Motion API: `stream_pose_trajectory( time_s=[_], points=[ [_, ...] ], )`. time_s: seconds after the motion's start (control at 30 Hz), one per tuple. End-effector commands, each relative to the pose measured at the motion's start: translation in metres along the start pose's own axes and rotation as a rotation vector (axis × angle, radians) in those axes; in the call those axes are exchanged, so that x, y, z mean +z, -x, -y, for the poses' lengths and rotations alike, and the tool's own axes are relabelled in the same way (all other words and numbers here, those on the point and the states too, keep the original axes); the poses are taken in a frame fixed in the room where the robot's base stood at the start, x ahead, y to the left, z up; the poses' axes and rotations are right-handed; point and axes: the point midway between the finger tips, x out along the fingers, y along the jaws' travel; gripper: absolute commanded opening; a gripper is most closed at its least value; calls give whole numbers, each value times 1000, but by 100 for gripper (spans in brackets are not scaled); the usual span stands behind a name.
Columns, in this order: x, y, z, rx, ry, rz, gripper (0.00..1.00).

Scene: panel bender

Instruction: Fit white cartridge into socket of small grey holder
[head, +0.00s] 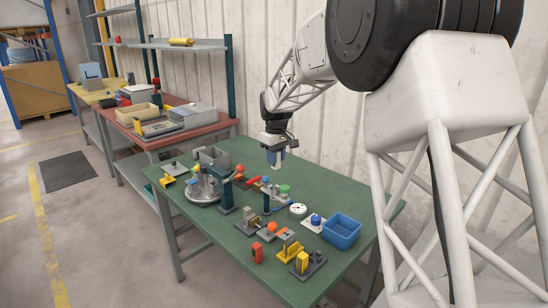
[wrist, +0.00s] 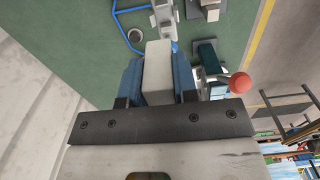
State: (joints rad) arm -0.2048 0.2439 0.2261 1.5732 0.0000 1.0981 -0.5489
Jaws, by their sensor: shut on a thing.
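My gripper (head: 277,157) hangs above the back part of the green table in the head view. In the wrist view its two blue fingers (wrist: 158,80) are shut on the white cartridge (wrist: 158,68), a pale rectangular block that sticks out past the fingertips. The cartridge is held clear of the table. A small light grey part (wrist: 165,16) shows just beyond the cartridge's end in the wrist view; I cannot tell whether it is the grey holder, and no socket is clearly visible. The cartridge is too small to make out well in the head view.
A red ball knob (wrist: 240,82) and a dark green bracket (wrist: 206,55) stand right of my fingers in the wrist view. On the green table (head: 208,241) are a round grey turntable (head: 203,193), a blue bin (head: 341,231) and several fixtures.

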Motion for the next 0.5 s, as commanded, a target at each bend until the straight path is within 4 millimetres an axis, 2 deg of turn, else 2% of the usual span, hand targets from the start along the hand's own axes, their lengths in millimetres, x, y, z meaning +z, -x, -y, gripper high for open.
stream_pose_trajectory(
  time_s=[0.17, 0.5],
  points=[
    [14, -4, -22, 0, -101, 0, 8],
    [59, -16, -79, -1, -413, 1, 8]
  ],
)
